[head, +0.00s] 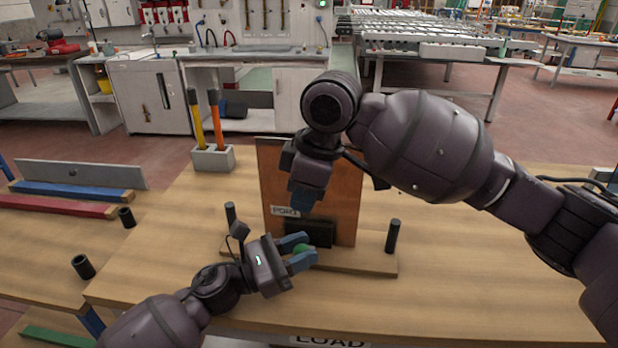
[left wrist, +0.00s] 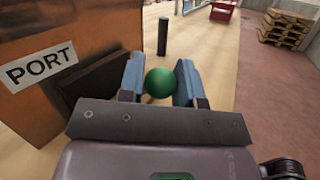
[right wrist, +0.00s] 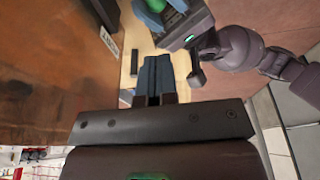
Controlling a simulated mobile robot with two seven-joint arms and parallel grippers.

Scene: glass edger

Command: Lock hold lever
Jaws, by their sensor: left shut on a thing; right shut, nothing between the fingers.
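A copper-coloured panel (head: 345,185) with a PORT label (head: 285,211) stands upright on a wooden base (head: 370,263). A dark block (head: 318,234) sits low on its front. The green ball knob (head: 301,248), apparently the hold lever's end, is in front of this block; the lever's shaft is hidden. My left gripper (head: 299,253) is shut on the knob, which shows between the blue fingers in the left wrist view (left wrist: 159,82). My right gripper (head: 303,200) is shut and empty, fingers down, before the panel and above the left gripper. Its fingers touch each other in the right wrist view (right wrist: 155,75).
Black posts stand at the base's left (head: 230,214) and right (head: 393,236). A grey block (head: 212,158) holding yellow- and orange-handled tools stands behind left. The wooden table (head: 480,270) is clear to the right. A LOAD label (head: 330,341) is at the front edge.

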